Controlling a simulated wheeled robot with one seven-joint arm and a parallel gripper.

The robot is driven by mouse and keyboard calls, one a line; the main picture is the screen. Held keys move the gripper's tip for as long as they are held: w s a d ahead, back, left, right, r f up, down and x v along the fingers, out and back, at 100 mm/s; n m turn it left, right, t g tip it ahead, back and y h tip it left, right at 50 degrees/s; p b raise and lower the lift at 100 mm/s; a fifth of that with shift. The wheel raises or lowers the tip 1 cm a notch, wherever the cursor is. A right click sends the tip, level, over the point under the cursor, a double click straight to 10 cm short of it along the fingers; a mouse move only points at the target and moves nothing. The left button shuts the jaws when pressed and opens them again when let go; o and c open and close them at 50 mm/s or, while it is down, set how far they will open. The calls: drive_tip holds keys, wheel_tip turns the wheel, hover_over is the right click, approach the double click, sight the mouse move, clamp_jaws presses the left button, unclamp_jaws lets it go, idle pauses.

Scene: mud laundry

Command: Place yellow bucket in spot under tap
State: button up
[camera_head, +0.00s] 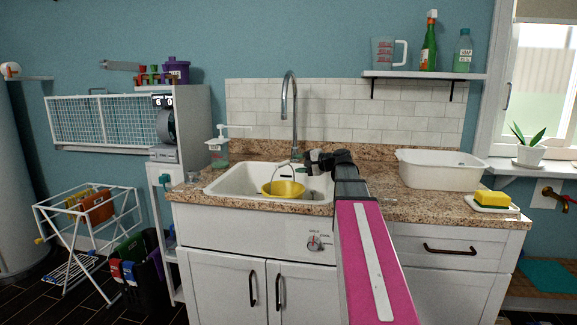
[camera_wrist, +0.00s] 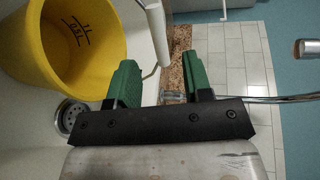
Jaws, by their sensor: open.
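The yellow bucket (camera_head: 284,190) sits in the white sink basin (camera_head: 235,182), with its thin handle raised. In the wrist view the bucket (camera_wrist: 45,45) is at the upper left, its open mouth visible, beside the round drain (camera_wrist: 72,116). Its white handle grip (camera_wrist: 157,32) lies in front of the gap between my fingers. My gripper (camera_wrist: 160,85) is open, with green fingers spread; in the head view it is a dark shape (camera_head: 312,165) just right of the bucket. I cannot tell whether a finger touches the handle. The chrome tap (camera_head: 284,100) arches up behind the sink.
A soap dispenser (camera_head: 218,150) stands left of the sink. A white tub (camera_head: 440,170) and a yellow sponge (camera_head: 493,198) on a dish are on the right counter. A shelf (camera_head: 425,75) with bottles hangs above. The tap spout (camera_wrist: 307,48) shows at the wrist view's right.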

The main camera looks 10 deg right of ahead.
drive_tip(key=shift+v, duration=1.75)
drive_tip(key=shift+o, duration=0.3)
